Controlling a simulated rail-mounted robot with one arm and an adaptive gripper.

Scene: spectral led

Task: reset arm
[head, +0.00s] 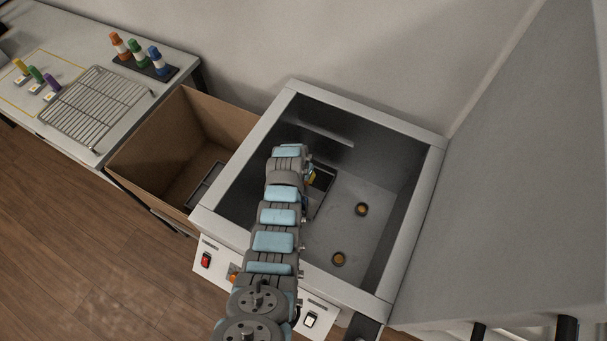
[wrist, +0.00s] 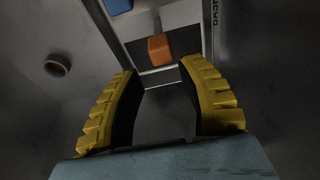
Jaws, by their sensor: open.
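My arm reaches down into an open grey metal chamber (head: 292,95). My gripper (wrist: 163,88) shows in the wrist view as two yellow ridged fingers with dark inner pads, spread apart with nothing between them. In the head view only a bit of yellow finger (head: 312,177) shows beside my arm. An orange block (wrist: 160,49) sits beyond the fingertips, at a dark tray (wrist: 137,47). A blue block (wrist: 117,5) is partly cut off at the top of the wrist view. The tray in the chamber (head: 322,192) is partly hidden by my arm in the head view.
The chamber's raised lid (head: 520,170) stands at right. Two round fittings (head: 361,209) are on the chamber floor. A cardboard box (head: 190,130) stands left of the chamber. A table at far left bears a wire rack (head: 95,108) and coloured bottles (head: 137,52).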

